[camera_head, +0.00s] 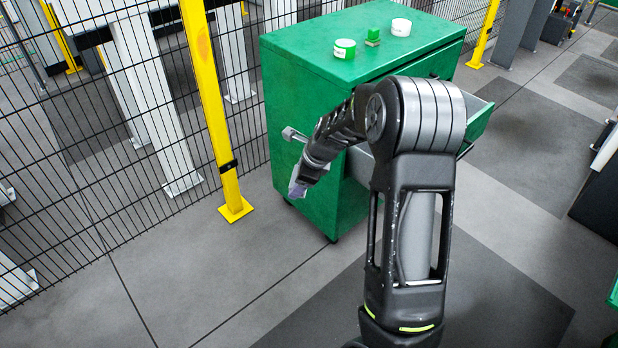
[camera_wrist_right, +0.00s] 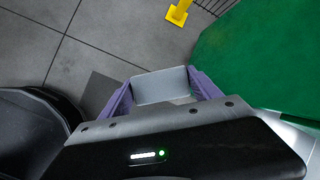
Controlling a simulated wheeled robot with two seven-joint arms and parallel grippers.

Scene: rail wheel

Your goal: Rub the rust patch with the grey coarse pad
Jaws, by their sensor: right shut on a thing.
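My right arm reaches over the front of the green cabinet in the head view. My right gripper (camera_head: 297,187) hangs beside the cabinet's left part, with its jaws pointing down. In the right wrist view its purple fingers (camera_wrist_right: 160,92) are shut on a grey pad (camera_wrist_right: 160,82), which spans the space between them. The pad is held above the floor and seems to touch nothing else. My left gripper is not in view.
The green cabinet (camera_head: 310,60) has an open drawer (camera_head: 482,122). On its top are a green-and-white tin (camera_head: 344,49), a small green block (camera_head: 373,37) and a white tin (camera_head: 401,27). A wire fence (camera_head: 80,150) with a yellow post (camera_head: 211,110) stands left. Floor in front is clear.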

